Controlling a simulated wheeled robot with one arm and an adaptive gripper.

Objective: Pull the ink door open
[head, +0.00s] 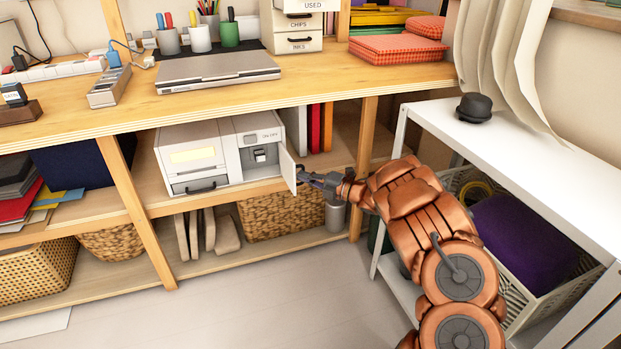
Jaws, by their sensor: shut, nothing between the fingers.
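The white machine (190,154) sits on the middle shelf under the desktop. Its ink door (287,170) is a white panel hinged at the machine's right side. The door stands swung out toward the front, and the compartment (259,157) beside it is exposed, with a dark and grey part inside. My gripper (304,175) is just right of the door, close to its outer face near the free edge. Its fingers are small and partly dark here; they look shut with nothing held. Whether they touch the door I cannot tell.
A shelf post (363,165) stands just right of my gripper. The desktop edge (300,97) overhangs above. A wicker basket (282,214) and a grey canister (335,216) sit below. A white side table (500,140) is close right of my arm. Floor in front is clear.

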